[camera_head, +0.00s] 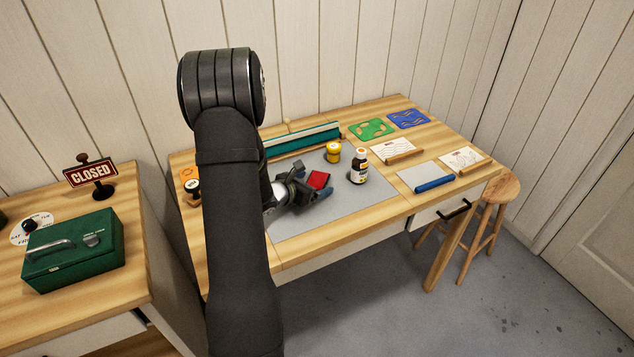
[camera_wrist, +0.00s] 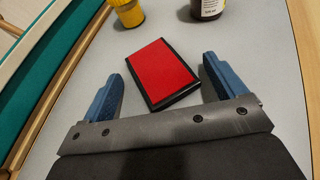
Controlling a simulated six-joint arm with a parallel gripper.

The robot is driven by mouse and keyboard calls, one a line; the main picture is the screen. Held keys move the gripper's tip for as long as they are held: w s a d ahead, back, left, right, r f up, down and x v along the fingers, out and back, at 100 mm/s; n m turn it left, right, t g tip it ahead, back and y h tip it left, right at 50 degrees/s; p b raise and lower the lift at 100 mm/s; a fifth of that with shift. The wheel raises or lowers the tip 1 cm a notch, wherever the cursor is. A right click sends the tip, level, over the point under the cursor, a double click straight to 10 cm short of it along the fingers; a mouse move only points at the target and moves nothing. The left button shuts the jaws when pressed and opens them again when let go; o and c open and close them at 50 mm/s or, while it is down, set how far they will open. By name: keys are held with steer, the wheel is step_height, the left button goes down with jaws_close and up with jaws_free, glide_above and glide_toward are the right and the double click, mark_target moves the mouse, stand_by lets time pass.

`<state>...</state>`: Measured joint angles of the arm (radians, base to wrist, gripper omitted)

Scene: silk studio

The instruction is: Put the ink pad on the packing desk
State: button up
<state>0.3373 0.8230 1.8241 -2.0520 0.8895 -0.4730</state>
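The ink pad (camera_head: 319,179), a red pad in a black case, lies flat on the grey mat (camera_head: 345,203) on the right-hand wooden desk (camera_head: 290,255). My gripper (camera_head: 312,184) is low over the mat, beside the pad. In the wrist view the ink pad (camera_wrist: 160,73) lies between and slightly ahead of the blue fingers of my gripper (camera_wrist: 162,80), with gaps on both sides. The gripper is open and empty. A second wooden desk (camera_head: 150,225) stands at the left; I cannot tell which one is the packing desk.
A yellow jar (camera_head: 333,152) and a dark bottle (camera_head: 359,167) stand just beyond the pad. A green-and-wood frame (camera_head: 300,140) lies at the back. A green cash box (camera_head: 74,250) and a CLOSED sign (camera_head: 90,175) take up the left desk. Its front right corner is bare.

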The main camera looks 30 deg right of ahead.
mark_target(311, 173)
steer(key=c, duration=1.4)
steer(key=shift+r, duration=0.6)
step_height(311, 173, up, 3)
steer(key=shift+f, duration=0.2)
steer(key=s+d+r, duration=0.5)
steer(key=s+r, duration=0.2)
steer(key=s, duration=0.3)
steer(key=w+a+f+n+t+y, duration=0.1)
steer(key=w+a+n+t+y, duration=0.15)
steer(key=w+a, duration=0.5)
steer(key=w+a+n+t+y, duration=0.1)
steer(key=w+a+n+t, duration=0.3)
steer(key=a, duration=0.7)
steer(key=w+a+n+y, duration=0.1)
steer(key=a, duration=0.5)
steer(key=w+a+n+t+y, duration=0.1)
steer(key=w+a+y, duration=0.1)
steer(key=a, duration=0.4)
steer(key=w+a+f+n+y, duration=0.1)
steer(key=w+a+y, duration=0.1)
steer(key=a, duration=0.5)
steer(key=shift+f+n, duration=0.1)
steer(key=shift+n, duration=0.25)
